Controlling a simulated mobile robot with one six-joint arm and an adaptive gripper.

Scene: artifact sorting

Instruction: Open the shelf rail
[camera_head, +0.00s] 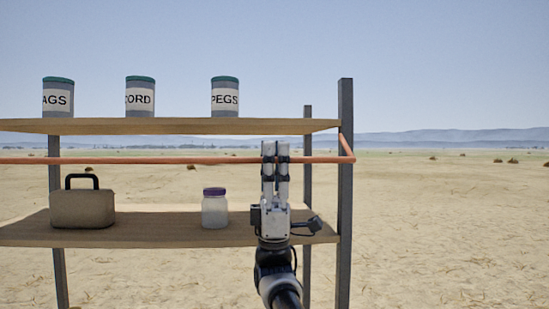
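The shelf rail (190,160) is an orange-red bar running across the front of the shelf, between the upper and lower boards. At the right it bends back at the right post (345,190). My gripper (275,150) points upward in front of the rail, right of the middle. Its fingers overlap the rail in the picture and look close together. I cannot tell whether they touch or hold the rail. My gripper hides a short stretch of the rail and part of the lower board.
The upper board (180,127) holds canisters labelled CORD (140,98), PEGS (225,97) and one ending in AGS (57,98). The lower board (160,228) holds a tan case (82,207) and a purple-lidded jar (215,209). Open sandy ground lies to the right.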

